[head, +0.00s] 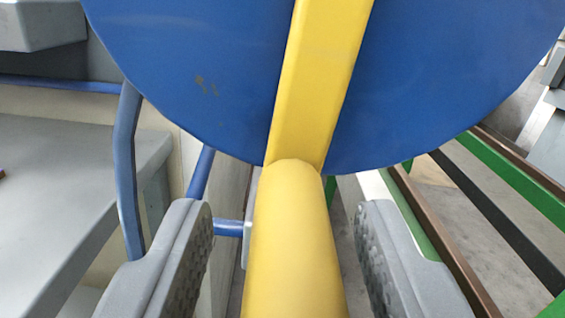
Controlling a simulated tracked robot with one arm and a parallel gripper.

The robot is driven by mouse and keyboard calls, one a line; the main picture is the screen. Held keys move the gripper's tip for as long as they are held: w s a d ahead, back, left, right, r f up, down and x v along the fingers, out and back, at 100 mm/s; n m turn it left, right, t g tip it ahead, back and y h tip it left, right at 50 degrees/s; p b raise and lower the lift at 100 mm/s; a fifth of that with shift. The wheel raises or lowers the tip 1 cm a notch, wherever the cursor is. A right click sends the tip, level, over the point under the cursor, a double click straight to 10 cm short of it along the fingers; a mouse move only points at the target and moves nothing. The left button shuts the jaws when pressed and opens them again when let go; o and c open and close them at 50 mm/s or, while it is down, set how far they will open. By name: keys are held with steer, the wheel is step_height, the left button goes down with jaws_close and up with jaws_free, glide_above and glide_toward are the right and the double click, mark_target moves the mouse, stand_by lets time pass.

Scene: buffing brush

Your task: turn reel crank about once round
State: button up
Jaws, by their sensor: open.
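The blue reel disc (190,75) fills the upper middle of the head view. A yellow crank arm (318,75) runs down across its face, tilted a little with its lower end to the left. The yellow crank handle (292,240) sticks out from the lower end of that arm towards the camera. My gripper (285,235) is open, with one grey padded finger on each side of the handle. The near end of the handle is cut off by the picture's bottom edge.
A grey bench top (60,180) stands at the left, with a bent blue tube (126,165) between it and my left finger. Green rails (515,178) and brown and black rails run at the right. Concrete floor shows between them.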

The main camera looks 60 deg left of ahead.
steer(key=shift+w+a, duration=0.2)
steer(key=shift+a, duration=0.35)
